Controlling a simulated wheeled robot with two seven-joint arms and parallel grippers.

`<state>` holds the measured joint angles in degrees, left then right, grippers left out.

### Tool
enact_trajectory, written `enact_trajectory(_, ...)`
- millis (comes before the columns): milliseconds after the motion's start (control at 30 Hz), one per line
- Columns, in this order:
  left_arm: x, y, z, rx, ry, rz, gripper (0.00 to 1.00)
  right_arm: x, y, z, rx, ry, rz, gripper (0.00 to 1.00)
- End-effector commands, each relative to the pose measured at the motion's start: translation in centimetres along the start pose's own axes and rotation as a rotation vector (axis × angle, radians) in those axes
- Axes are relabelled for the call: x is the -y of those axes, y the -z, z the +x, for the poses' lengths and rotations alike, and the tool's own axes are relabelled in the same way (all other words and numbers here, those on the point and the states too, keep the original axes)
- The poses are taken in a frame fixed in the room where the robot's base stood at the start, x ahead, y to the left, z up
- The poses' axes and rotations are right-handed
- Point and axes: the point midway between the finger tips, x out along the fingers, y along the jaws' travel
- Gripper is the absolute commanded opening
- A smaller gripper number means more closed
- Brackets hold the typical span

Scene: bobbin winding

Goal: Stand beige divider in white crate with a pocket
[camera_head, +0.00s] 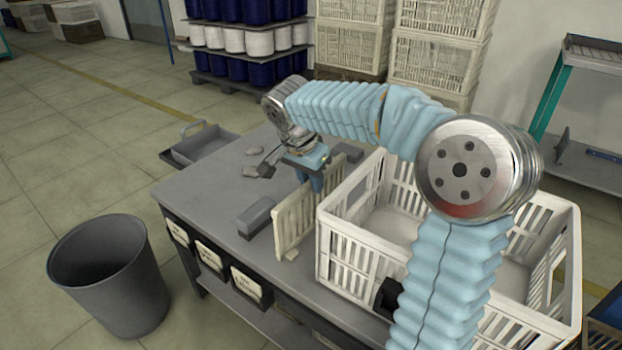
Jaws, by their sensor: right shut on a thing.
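The beige divider (292,219) is a slatted panel. It is upright, just left of the white crate, with its lower edge close to the table top; I cannot tell whether it touches the table. My right gripper (314,183) is shut on the divider's upper edge near its far end. The white crate (345,243) has slatted walls and stands on the right part of the table. My right arm crosses above it and hides part of its inside, so I cannot make out the pocket. My left gripper is not in view.
A grey box-shaped item (256,215) lies on the table (207,187) left of the divider. A grey tray (204,144) is at the far left edge. A dark bin (110,275) stands on the floor. Stacked crates (437,45) and spool shelves (246,40) are behind.

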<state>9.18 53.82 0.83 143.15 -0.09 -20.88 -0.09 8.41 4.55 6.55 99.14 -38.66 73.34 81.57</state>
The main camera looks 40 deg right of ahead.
Motion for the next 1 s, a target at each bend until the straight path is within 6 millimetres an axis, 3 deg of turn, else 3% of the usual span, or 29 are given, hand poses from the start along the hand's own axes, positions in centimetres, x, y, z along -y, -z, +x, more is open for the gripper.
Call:
enact_trajectory(167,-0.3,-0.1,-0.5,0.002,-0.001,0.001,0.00,0.0,0.2,-0.7,0.000,0.001,0.000,0.00)
enact_trajectory(700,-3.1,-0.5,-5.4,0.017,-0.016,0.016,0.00,0.0,2.3,-7.5,0.000,0.000,-0.001,0.00)
enact_trajectory(1000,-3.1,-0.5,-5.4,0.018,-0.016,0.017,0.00,0.0,2.4,-7.7,0.000,0.000,-0.001,0.00)
